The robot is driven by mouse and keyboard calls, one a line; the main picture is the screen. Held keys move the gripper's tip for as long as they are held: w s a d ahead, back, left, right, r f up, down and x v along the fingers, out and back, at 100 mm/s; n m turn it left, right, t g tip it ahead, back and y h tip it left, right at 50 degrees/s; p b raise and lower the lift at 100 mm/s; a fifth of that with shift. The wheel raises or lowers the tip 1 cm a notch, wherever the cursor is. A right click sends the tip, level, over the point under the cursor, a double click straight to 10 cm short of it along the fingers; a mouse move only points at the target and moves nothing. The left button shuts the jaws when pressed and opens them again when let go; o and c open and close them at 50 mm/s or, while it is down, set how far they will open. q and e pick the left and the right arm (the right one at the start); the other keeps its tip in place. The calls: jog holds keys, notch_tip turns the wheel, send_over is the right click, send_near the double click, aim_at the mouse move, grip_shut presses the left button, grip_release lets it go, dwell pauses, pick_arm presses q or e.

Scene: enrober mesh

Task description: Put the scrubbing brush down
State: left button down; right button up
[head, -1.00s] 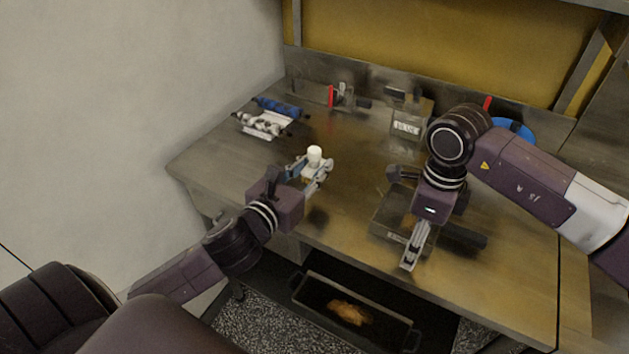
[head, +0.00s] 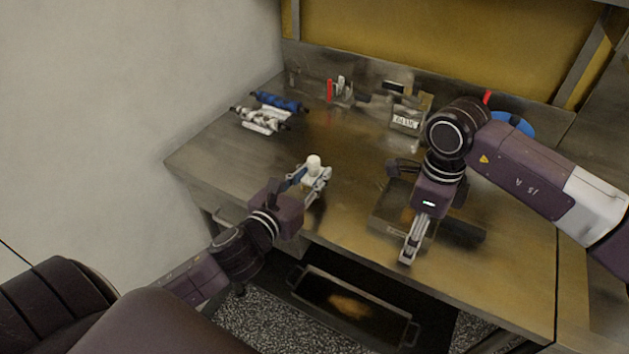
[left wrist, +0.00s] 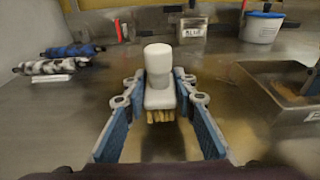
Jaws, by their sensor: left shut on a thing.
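The scrubbing brush (left wrist: 159,75) has a white knob handle and tan bristles; it stands upright between the blue-padded fingers of my left gripper (left wrist: 160,112) in the left wrist view. In the head view the white top of the brush (head: 314,163) shows at my left gripper (head: 308,180), which is shut on it near the front left of the metal table (head: 345,215). I cannot tell whether the bristles touch the table. My right gripper (head: 408,250) hangs over the table's front right, pointing down; its fingers look close together.
A metal tray (head: 385,222) lies beneath my right arm. Blue and white rollers (head: 262,119) lie at the back left. A dark pan (head: 350,306) is below the table edge. The table's left middle is clear.

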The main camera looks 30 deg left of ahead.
pick_arm(q)
jog(key=shift+f, duration=1.25)
jog(key=shift+f, duration=0.2)
jog(key=c, duration=1.6)
grip_release()
jog(key=shift+r, duration=0.15)
jog(key=s, duration=0.4)
jog(key=s+r, duration=0.1)
jog(key=s, duration=0.3)
jog(key=s+r, duration=0.1)
jog(key=s, duration=0.3)
jog(key=shift+o, duration=0.4)
